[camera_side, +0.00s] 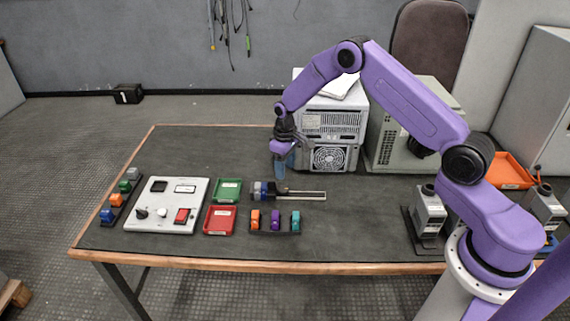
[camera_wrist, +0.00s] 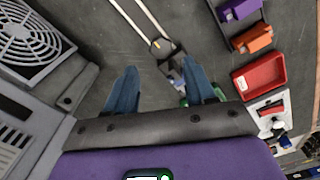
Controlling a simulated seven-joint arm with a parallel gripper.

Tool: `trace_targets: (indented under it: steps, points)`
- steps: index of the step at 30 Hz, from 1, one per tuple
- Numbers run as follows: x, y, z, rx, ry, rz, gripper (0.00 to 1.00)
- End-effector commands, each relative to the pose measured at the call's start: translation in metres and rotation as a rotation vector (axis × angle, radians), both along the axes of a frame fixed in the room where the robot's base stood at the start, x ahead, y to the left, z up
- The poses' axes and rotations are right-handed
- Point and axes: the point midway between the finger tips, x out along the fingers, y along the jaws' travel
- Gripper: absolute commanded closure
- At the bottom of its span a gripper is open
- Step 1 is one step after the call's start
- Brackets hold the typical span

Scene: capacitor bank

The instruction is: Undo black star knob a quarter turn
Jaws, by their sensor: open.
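A small black knob (camera_side: 142,213) stands on the white control panel (camera_side: 155,222) at the left of the table; its star shape is too small to make out. In the wrist view the panel (camera_wrist: 262,103) shows partly at the right edge, and I cannot pick out the knob clearly there. My gripper (camera_side: 280,174) hangs above the table behind the slotted rail, well right of the panel and apart from it. In the wrist view my gripper (camera_wrist: 161,72) has its two blue fingers spread, with nothing held between them.
A metal rail (camera_side: 305,195) with blue and black parts lies below my gripper. Green (camera_side: 227,190) and red (camera_side: 220,220) trays stand between it and the panel. A rack of coloured blocks (camera_side: 275,222) is in front. A vented grey box (camera_side: 330,130) stands close behind my gripper.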

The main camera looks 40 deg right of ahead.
Motion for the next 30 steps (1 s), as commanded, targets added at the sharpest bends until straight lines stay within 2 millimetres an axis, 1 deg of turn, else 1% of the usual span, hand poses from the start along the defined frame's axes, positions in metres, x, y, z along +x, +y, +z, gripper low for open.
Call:
trace_targets:
  steps: [21,30]
  points:
    - [-0.001,0.0,-0.061,-0.001,0.002,0.0,0.46]
    - [-0.001,0.0,-0.079,0.0,0.001,0.001,0.46]
